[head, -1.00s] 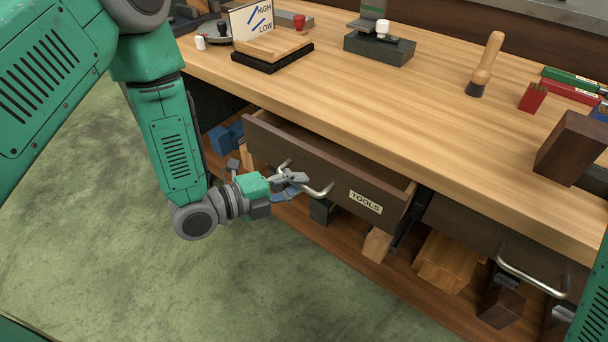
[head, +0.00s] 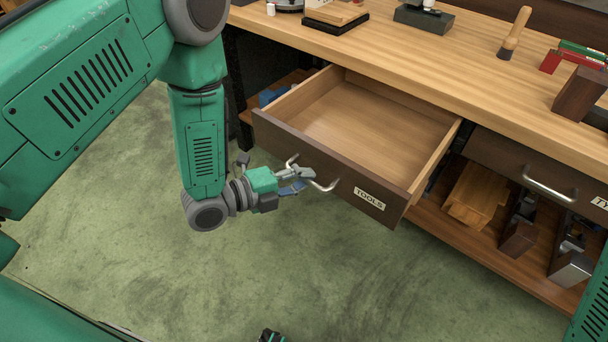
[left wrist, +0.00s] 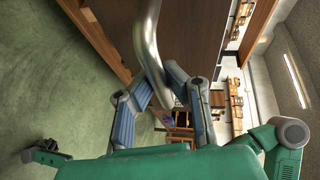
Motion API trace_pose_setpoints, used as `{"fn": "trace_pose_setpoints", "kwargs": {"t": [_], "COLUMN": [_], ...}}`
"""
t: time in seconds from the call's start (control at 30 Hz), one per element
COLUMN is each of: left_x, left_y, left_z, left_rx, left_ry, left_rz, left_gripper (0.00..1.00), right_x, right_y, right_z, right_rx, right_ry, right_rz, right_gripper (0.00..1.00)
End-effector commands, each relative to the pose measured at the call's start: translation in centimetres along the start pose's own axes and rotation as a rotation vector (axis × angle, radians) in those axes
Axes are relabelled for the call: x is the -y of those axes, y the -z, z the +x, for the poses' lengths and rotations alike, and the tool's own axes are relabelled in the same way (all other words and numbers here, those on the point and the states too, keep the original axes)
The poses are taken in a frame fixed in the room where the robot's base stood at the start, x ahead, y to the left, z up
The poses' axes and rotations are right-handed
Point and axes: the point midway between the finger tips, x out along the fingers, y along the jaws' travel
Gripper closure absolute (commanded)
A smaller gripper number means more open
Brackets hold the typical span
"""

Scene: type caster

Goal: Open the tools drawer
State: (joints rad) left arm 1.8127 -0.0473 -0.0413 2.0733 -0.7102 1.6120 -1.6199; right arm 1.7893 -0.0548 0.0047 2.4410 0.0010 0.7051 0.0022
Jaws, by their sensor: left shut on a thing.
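The tools drawer (head: 338,179) has a dark front with a "TOOLS" label (head: 369,198) and a curved metal handle (head: 322,186). It is pulled well out of the bench, and its pale wooden inside is in view and looks empty. My left gripper (head: 295,181) is shut on the left part of the handle. In the left wrist view the handle (left wrist: 147,42) runs down between the two fingers (left wrist: 165,98).
The wooden bench top (head: 440,75) holds a dark block (head: 578,95), a wooden-handled tool (head: 515,32) and a grey-based device (head: 424,18). A second drawer (head: 520,165) with a metal handle is shut at right. A lower shelf (head: 450,235) holds wooden blocks.

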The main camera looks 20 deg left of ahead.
Motion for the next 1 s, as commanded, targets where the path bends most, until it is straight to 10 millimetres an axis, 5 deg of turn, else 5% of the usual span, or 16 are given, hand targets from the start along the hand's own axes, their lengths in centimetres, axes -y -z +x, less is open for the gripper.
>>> {"fn": "trace_pose_setpoints", "kwargs": {"t": [0.37,0.47,0.5,0.83,1.0], "left_x": [-0.4,-0.4,-0.3,-0.1,-0.2], "left_y": [0.0,0.0,0.0,0.0,-0.1], "left_z": [-0.1,-0.1,-0.1,-0.4,-2.5], "left_rx": [0.000,0.000,0.000,0.000,0.002], "left_ry": [-0.009,-0.009,-0.008,-0.002,-0.005], "left_rz": [-0.001,-0.001,-0.001,0.000,0.000], "left_gripper": [1.00,0.69,0.67,0.67,0.67], "right_x": [0.0,0.0,0.0,0.0,0.0], "right_y": [0.0,0.0,0.0,-0.1,-0.2], "right_z": [0.0,0.0,0.0,-0.1,-0.1], "right_rx": [-0.001,-0.001,-0.001,-0.002,-0.003], "right_ry": [0.000,0.000,0.000,0.000,0.000], "right_rz": [0.000,0.000,0.000,0.000,0.000], "right_gripper": [0.56,0.56,0.56,0.56,0.56]}}
